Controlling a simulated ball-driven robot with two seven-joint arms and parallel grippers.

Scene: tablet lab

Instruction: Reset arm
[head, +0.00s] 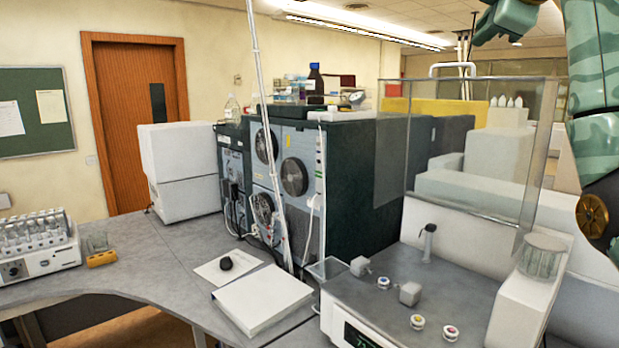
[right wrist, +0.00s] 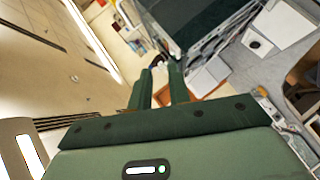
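My right arm (head: 597,90), patterned in green, is raised at the upper right of the head view. Its gripper (head: 487,32) is high up, partly cut off by the top edge, well above the bench machines. In the right wrist view the two dark green fingers (right wrist: 162,75) stand apart with a gap between them. I see no object held in them; a small dark shape near the tips looks like background. My left arm and gripper are in neither view.
A grey-topped machine (head: 440,285) with small knobs and a clear shield (head: 500,150) stands at lower right. A tall dark instrument (head: 345,190) is in the middle. A white binder (head: 262,300) and a tube rack (head: 38,240) lie on the grey bench (head: 150,270).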

